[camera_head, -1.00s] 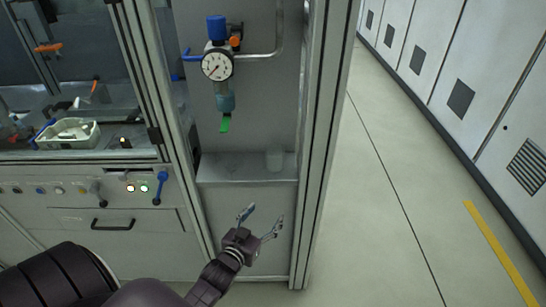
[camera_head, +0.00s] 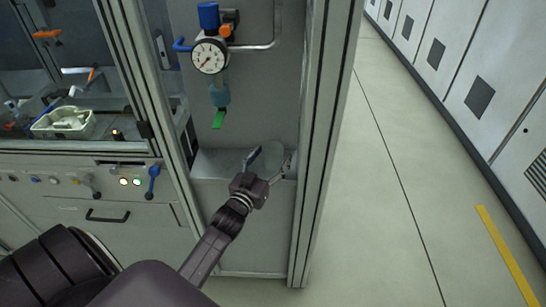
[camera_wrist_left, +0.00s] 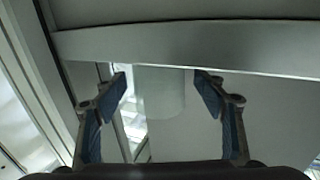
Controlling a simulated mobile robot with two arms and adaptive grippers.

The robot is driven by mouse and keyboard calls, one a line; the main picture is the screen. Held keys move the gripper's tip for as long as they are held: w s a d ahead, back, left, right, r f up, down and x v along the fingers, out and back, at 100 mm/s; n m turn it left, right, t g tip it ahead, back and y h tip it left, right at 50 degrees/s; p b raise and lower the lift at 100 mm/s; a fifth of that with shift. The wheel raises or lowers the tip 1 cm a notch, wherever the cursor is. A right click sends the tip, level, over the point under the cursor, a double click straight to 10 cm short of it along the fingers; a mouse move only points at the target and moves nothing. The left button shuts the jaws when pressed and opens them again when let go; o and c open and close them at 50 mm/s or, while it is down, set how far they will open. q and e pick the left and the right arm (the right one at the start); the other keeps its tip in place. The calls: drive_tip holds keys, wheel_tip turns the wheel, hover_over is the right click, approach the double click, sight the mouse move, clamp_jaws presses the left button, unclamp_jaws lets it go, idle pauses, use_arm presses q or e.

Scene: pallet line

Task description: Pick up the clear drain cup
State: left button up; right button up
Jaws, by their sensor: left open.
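The clear drain cup (camera_head: 274,148) is faint and see-through. It stands at the right end of the grey ledge in the machine's recess. In the left wrist view the cup (camera_wrist_left: 163,95) shows as a pale cylinder between the two fingers, with gaps on both sides. My left gripper (camera_head: 268,163) is open and empty, its fingers spread at the cup and partly covering it. It also shows in the left wrist view (camera_wrist_left: 160,80). I cannot tell how far the fingers reach around the cup. My right gripper is not in view.
A pressure gauge (camera_head: 209,57) with a teal filter bowl (camera_head: 219,94) and green drain tip (camera_head: 218,119) hangs above the ledge (camera_head: 215,165). A frame post (camera_head: 318,150) stands close to the right of the cup. Open floor (camera_head: 400,190) lies beyond it.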

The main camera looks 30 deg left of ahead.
use_arm(q)
drive_tip(key=shift+w, duration=0.45)
drive_tip(key=shift+r, duration=0.1)
drive_tip(key=c, duration=1.2)
